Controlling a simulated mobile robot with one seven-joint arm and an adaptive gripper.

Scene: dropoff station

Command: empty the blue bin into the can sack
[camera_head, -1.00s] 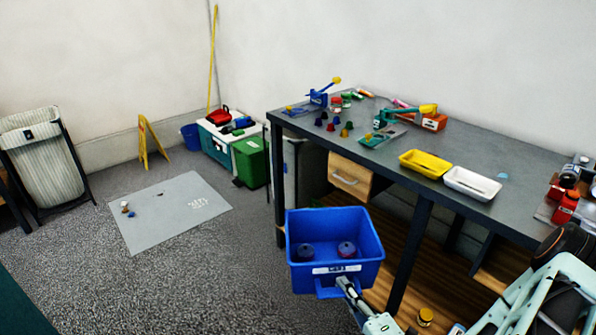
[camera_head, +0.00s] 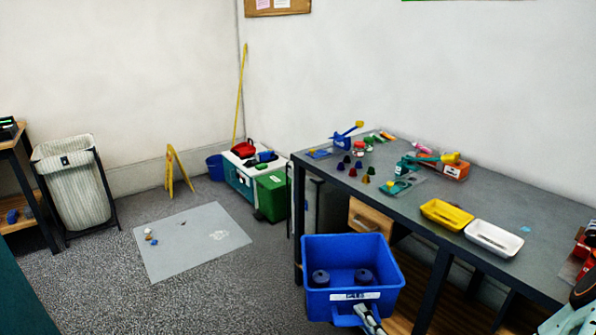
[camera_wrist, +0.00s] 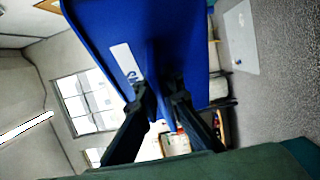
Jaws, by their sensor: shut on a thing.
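The blue bin (camera_head: 395,268) is held up in front of the workbench in the head view, upright, with a white label and two dark round items (camera_head: 342,277) inside. My gripper (camera_head: 368,318) is shut on the bin's front handle. In the wrist view my gripper's two fingers (camera_wrist: 160,90) close on the bin (camera_wrist: 170,35) beside its white label; the bin's inside is hidden there. A striped light sack (camera_head: 75,190) hangs in a dark frame by the left wall, well away from the bin. Its label is too small to read.
The workbench (camera_head: 480,205) on the right carries a yellow tray (camera_head: 446,215), a white tray (camera_head: 493,238) and small tools. A grey mat (camera_head: 190,245) with small bits lies on open floor. A yellow floor sign (camera_head: 178,172), a green bin (camera_head: 271,196) and a wooden shelf (camera_head: 25,180) stand farther back.

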